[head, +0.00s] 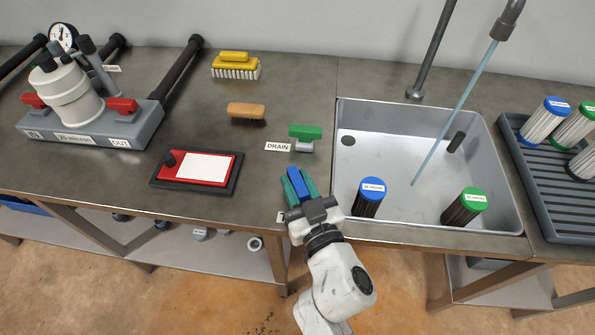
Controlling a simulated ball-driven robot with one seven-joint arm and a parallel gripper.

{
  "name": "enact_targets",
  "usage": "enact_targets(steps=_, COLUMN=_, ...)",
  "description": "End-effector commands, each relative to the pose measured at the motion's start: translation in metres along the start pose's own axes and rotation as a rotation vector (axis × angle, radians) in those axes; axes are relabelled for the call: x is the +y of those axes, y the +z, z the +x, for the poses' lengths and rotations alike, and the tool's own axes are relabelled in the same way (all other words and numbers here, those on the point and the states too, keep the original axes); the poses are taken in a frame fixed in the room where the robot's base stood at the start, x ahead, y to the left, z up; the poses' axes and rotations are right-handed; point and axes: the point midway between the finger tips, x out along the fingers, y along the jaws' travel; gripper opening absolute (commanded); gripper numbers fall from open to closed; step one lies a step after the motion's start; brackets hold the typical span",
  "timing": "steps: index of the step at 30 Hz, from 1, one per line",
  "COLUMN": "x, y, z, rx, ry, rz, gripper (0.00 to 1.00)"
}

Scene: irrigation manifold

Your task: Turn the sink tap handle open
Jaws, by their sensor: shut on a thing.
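My gripper (297,184) is at the front edge of the counter, just left of the sink (400,225). Its teal fingers are shut on a blue handle (296,180), which I take to be the sink tap handle. Its base and most of a small label beside it are hidden by my gripper. The tap spout (507,22) is above the sink at the upper right. A thin pale-blue stream (458,115) runs from it down to the sink floor.
A green handle (305,131) labelled DRAIN stands just behind my gripper. Dark filters with blue (372,189) and green (471,200) caps stand in the sink. A red-framed board (205,167) and brushes (246,110) lie left. A filter rack (530,165) is right.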

Motion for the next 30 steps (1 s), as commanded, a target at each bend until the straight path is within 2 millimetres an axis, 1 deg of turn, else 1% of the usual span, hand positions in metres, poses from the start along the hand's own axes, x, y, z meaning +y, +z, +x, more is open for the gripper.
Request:
enact_targets(steps=1, x=0.0015, y=-0.0050, z=-0.0005, rx=-0.004, ry=-0.007, rz=0.000, gripper=0.00)
enact_targets(steps=17, x=-0.0021, y=-0.0059, z=-0.0001, rx=-0.002, ry=-0.107, rz=0.001, gripper=0.00)
enact_targets(steps=30, x=-0.0006, y=-0.0071, z=0.0003, rx=-0.006, ry=-0.212, rz=0.000, gripper=0.00)
